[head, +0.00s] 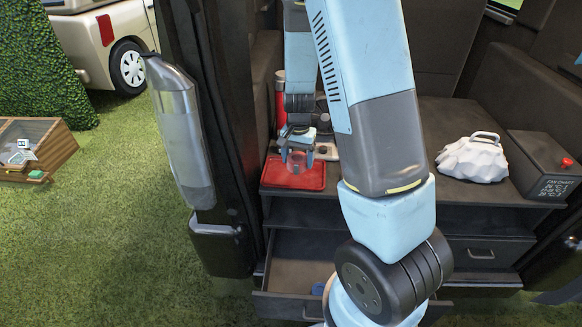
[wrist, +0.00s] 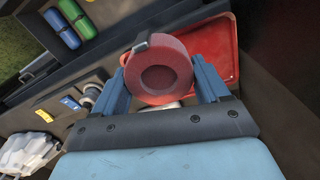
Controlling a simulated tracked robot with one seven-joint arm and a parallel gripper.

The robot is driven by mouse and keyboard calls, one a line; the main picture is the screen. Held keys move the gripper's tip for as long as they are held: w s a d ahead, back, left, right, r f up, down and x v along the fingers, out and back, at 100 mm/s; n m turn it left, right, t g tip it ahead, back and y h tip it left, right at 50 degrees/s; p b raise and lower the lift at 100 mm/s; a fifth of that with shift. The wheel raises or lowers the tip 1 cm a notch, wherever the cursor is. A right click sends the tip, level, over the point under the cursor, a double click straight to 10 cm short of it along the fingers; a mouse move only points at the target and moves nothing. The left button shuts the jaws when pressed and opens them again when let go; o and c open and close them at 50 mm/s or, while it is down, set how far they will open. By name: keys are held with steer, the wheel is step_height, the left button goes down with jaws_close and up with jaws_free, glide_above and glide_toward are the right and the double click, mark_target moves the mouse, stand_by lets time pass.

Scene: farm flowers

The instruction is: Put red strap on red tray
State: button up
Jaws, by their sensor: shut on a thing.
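The red strap is a round red roll (wrist: 160,75) with a dark buckle on top, held between the two blue fingers of my gripper (wrist: 162,84) in the wrist view. The red tray (wrist: 222,42) lies behind and to the right of the roll there, partly hidden by it and a finger. In the head view my gripper (head: 297,158) is over the red tray (head: 312,182), at the left front of the dark shelf. The gap between strap and tray is hard to judge. The strap is hard to make out in the head view.
A red cylinder (head: 280,100) stands behind the tray. A white bag (head: 472,160) and a dark box with a red button (head: 545,165) are at the right. An open drawer (head: 295,283) is below. Blue (wrist: 62,28) and green rolls show in the wrist view.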

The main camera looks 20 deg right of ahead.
steer(key=w+f, duration=0.2)
steer(key=w, duration=0.3)
glide_above(287, 172)
steer(key=s, duration=0.1)
steer(key=f, duration=0.4)
steer(key=shift+s+f, duration=0.2)
steer(key=shift+f, duration=0.1)
steer(key=shift+w+f, duration=0.6)
steer(key=shift+f, duration=1.6)
steer(key=shift+f, duration=0.1)
steer(key=o, duration=1.2)
